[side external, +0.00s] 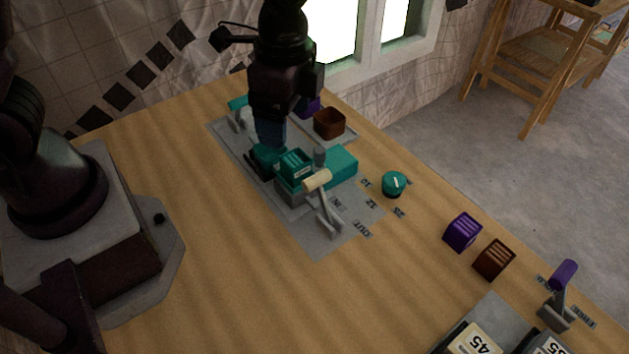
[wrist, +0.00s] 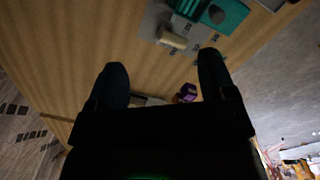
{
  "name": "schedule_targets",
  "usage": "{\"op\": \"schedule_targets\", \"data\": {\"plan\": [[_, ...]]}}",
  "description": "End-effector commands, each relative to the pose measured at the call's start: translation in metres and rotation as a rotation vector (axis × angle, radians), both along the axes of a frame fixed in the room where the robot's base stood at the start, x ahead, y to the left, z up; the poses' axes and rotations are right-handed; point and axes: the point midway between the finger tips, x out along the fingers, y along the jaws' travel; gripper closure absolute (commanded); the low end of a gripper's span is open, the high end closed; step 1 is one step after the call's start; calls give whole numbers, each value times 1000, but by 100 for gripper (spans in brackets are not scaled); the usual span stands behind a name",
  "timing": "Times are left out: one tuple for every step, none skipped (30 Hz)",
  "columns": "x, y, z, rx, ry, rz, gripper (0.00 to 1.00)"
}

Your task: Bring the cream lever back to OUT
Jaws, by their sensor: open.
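The cream lever (side external: 317,181) stands on the near part of the grey panel (side external: 316,246) in the side view. Its handle is up on the IN side of its bracket, away from the OUT label (side external: 362,229). It also shows in the wrist view (wrist: 172,40), above and apart from my fingertips. My gripper (side external: 271,140) is behind and left of the lever, over the panel's teal parts. In the wrist view my gripper (wrist: 163,75) has its two dark fingers spread with nothing between them. Its fingertips are hard to make out in the side view.
A teal block (side external: 295,166) is close behind the lever, and a teal knob (side external: 394,184) is right of it. A brown open box (side external: 329,123) is farther back. Purple (side external: 462,232) and brown (side external: 494,259) blocks lie at right, near a purple lever (side external: 563,275).

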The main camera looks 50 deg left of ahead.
Motion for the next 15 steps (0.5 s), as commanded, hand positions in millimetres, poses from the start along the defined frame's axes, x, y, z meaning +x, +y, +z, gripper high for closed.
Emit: {"op": "schedule_targets", "data": {"plan": [[7,-8,-15,-2,21,-113,23],[11,-12,-20,-6,25,-178,23],[17,-16,-24,-12,22,-257,23],[20,-18,-26,-15,17,-307,23],[25,-19,-26,-19,7,-354,23],[29,-21,-23,-24,-9,-410,23],[32,-22,-21,-25,-19,-446,23],[33,-22,-21,-26,-26,-477,23],[34,-22,-20,-27,-31,-513,23],[34,-22,-20,-27,-31,-535,23],[34,-22,-21,-27,-32,-553,23],[34,-22,-22,-28,-31,-569,23],[34,-22,-23,-28,-31,-577,23],[34,-22,-25,-29,-30,-582,23],[34,-22,-28,-28,-30,-584,23]]}}
